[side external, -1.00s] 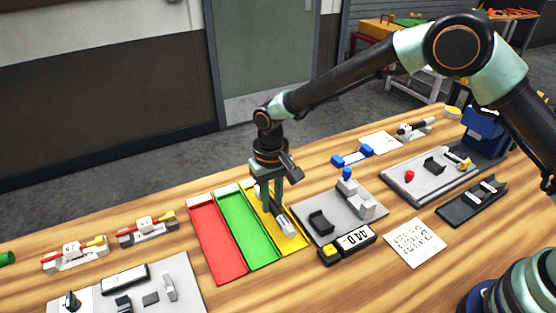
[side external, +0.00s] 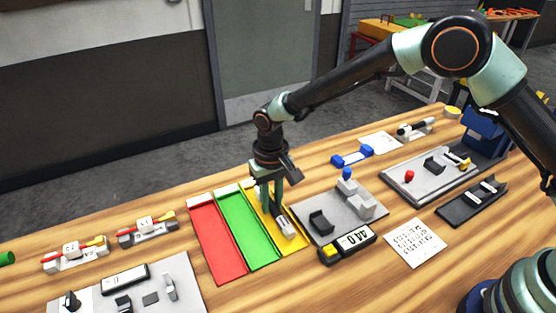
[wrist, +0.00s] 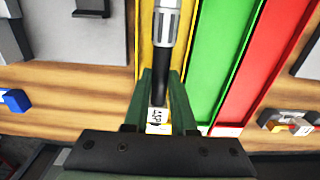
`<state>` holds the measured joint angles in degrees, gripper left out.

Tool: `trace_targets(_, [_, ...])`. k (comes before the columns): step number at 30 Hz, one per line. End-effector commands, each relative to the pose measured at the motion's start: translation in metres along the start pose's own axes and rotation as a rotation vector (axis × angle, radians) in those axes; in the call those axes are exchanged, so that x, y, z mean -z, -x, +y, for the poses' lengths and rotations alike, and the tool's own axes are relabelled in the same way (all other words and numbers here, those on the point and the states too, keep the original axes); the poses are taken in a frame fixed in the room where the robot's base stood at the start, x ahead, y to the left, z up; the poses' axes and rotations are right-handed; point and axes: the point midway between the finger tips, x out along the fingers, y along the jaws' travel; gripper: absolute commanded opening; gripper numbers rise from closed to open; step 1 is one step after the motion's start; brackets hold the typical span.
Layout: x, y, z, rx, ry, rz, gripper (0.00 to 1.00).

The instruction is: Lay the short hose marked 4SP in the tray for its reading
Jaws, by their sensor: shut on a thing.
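My gripper (side external: 271,203) is over the yellow tray (side external: 303,243), shut on a short black hose with a silver end fitting (side external: 285,229). In the wrist view the hose (wrist: 160,88) runs between my two fingers, lengthwise along the yellow tray (wrist: 146,40). A white label reading 4SP shows near the hose's near end. The hose is low within the tray's outline; I cannot tell if it touches the floor. The green tray (side external: 246,234) and red tray (side external: 217,245) lie beside it, both empty. A meter (side external: 354,241) with a lit readout stands right of the trays.
A grey fixture plate (side external: 322,203) with blocks is close on the right of the yellow tray. A printed sheet (side external: 415,243) lies farther right. Small racks with red and yellow pieces (side external: 148,231) stand left of the red tray. The wood in front of the trays is clear.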

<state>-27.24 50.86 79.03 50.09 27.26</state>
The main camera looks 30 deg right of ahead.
Motion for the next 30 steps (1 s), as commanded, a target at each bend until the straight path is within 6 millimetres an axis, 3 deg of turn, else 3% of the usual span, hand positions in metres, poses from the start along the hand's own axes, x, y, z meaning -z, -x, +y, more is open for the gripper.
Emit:
trace_targets(18, [0.0, -0.011, 0.0, 0.0, 0.0, 0.0, 0.0])
trace_targets(19, [0.0, -0.011, 0.0, 0.0, 0.0, 0.0, 0.36])
trace_targets(21, [0.0, -0.011, 0.0, 0.0, 0.0, 0.0, 0.59])
trace_targets(30, [0.0, -0.009, 0.0, 0.0, 0.0, 0.0, 0.59])
